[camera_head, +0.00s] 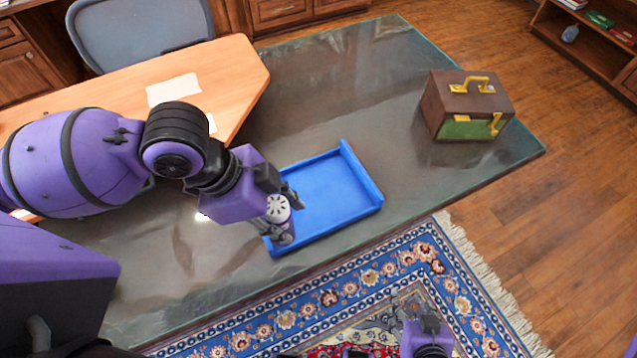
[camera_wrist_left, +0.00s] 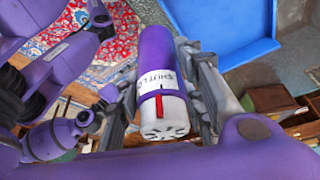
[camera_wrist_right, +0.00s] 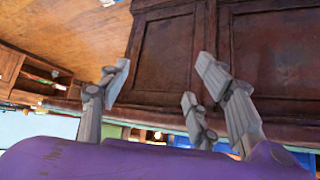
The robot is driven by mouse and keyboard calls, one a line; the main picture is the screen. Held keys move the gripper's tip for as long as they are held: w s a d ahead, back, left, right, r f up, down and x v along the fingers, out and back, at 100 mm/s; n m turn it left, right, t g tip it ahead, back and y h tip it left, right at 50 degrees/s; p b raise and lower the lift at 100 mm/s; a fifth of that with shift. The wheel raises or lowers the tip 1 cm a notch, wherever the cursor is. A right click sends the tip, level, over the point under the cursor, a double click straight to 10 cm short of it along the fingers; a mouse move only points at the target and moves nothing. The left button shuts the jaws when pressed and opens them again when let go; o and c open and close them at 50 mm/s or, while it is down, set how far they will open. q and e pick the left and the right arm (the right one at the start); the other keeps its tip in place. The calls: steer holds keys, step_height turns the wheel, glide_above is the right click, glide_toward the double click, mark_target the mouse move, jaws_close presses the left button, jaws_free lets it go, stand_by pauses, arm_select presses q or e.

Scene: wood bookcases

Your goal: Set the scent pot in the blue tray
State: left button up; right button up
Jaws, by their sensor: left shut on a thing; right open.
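The scent pot (camera_head: 278,208) is a small cylinder with a white vented end. In the left wrist view the pot (camera_wrist_left: 160,90) shows a purple body, a white label band and a red mark. My left gripper (camera_head: 282,212) is shut on it, with fingers on both sides. The pot overlaps the left end of the blue tray (camera_head: 335,195) in the head view; I cannot tell its height above it. The tray (camera_wrist_left: 235,30) also shows beyond the pot in the left wrist view. My right gripper (camera_wrist_right: 165,95) is open and empty, away from the tray.
The tray rests on a dark glass-topped table (camera_head: 330,95). A brown and green box (camera_head: 468,105) with gold handles stands at the right end. A wooden desk section (camera_head: 225,75) with papers and a grey chair (camera_head: 140,30) are at the back left. A patterned rug (camera_head: 330,300) lies in front.

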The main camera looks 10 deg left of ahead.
arm_select(q)
steer(key=w+f+b, duration=0.2)
steer(key=w+f, duration=0.2)
steer(key=w+a+f+b, duration=0.1)
steer(key=w+f, duration=0.3)
steer(key=w, duration=0.1)
steer(key=w+f+b, duration=0.2)
steer(key=w+f, duration=0.2)
steer(key=f, duration=0.1)
steer(key=shift+w+a+b, duration=0.15)
steer(key=shift+a+b, duration=0.15)
steer(key=shift+b, duration=0.05)
arm_select(e)
steer(key=s+d+f, duration=0.1)
steer(key=s+f, duration=0.2)
steer(key=f, duration=0.3)
steer(key=shift+s+d+f+g+h, duration=0.2)
steer(key=shift+s+d+g+h, duration=0.1)
steer(key=shift+g, duration=0.1)
steer(key=shift+w, duration=0.1)
